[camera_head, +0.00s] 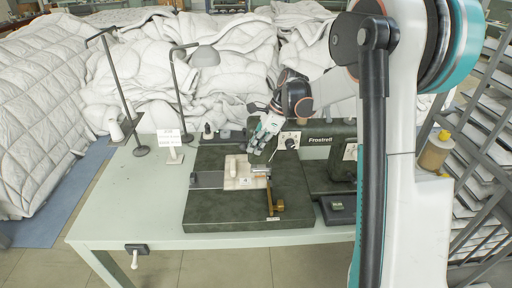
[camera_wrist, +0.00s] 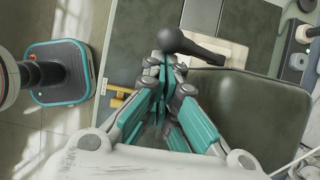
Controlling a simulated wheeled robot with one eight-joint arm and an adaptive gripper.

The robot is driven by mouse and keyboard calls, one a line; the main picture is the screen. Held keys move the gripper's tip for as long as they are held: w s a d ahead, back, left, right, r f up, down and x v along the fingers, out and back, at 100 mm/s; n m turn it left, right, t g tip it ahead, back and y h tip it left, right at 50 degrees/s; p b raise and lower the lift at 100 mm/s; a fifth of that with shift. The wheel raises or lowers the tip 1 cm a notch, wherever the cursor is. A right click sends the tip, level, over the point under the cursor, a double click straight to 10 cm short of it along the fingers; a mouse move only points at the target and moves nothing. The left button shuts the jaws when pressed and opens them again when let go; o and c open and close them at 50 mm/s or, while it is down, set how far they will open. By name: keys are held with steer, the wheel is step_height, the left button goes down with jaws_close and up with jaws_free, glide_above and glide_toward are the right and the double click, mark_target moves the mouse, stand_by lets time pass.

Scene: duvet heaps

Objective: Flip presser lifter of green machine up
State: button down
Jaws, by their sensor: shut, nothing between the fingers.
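The green sewing machine (camera_head: 318,165), marked "Frostrell", stands on the table with its dark green bed (camera_head: 235,217) in front. My gripper (camera_head: 256,148) is shut and empty at the machine's left head end, above the bed. In the wrist view my gripper (camera_wrist: 166,66) has its teal fingers together. Just beyond the fingertips is a black ball-ended lever (camera_wrist: 205,48), which looks like the presser lifter. The tips look close to its ball end; I cannot tell whether they touch. In the head view my gripper and wrist hide this part of the machine.
A pale work plate (camera_head: 240,182) and a brass fitting (camera_head: 275,208) sit on the bed. A lamp (camera_head: 205,57), a stand (camera_head: 140,150) and a small sign (camera_head: 170,138) stand at the table's left. Duvet heaps (camera_head: 150,70) fill the space behind. The table's front left (camera_head: 120,215) is clear.

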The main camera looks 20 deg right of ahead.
steer(key=v, duration=1.2)
stand_by(0.4)
